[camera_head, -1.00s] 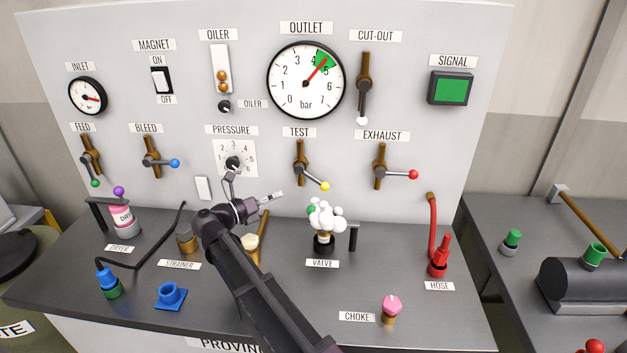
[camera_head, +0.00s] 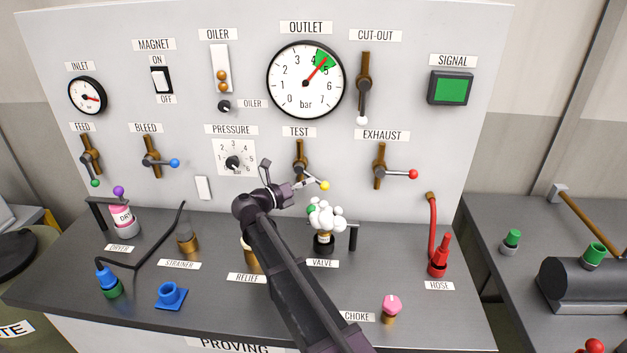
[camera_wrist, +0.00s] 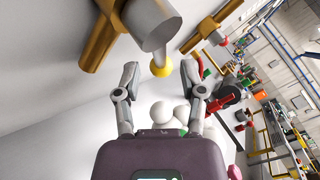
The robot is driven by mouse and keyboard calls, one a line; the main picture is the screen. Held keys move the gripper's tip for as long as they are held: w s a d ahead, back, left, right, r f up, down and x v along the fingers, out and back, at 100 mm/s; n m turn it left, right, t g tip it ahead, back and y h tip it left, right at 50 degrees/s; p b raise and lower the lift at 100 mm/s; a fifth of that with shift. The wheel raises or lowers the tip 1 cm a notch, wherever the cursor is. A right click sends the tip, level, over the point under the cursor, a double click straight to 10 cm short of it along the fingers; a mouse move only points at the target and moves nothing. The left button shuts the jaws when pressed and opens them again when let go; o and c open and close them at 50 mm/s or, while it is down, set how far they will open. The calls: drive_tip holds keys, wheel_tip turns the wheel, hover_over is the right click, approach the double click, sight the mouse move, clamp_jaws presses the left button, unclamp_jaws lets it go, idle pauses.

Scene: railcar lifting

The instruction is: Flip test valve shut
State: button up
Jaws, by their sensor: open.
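The test valve (camera_head: 300,160) is a brass fitting on the grey panel under the TEST label. Its grey lever slants down to the right and ends in a yellow knob (camera_head: 325,186). In the wrist view the yellow knob (camera_wrist: 162,65) lies just ahead of and between the fingertips, with the thick grey lever hub (camera_wrist: 152,25) above it. My gripper (camera_wrist: 160,72) is open, one finger on each side of the knob; I see no clear contact. In the head view my gripper (camera_head: 308,184) is beside the lever, close to the knob.
The exhaust valve (camera_head: 380,165) with a red knob is to the right. The valve with white balls (camera_head: 325,215) stands below my gripper on the bench. The pressure dial (camera_head: 233,162) is to the left. The outlet gauge (camera_head: 306,80) above reads between 4 and 5.

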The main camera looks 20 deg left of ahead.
drive_tip(key=shift+x, duration=1.6)
clamp_jaws()
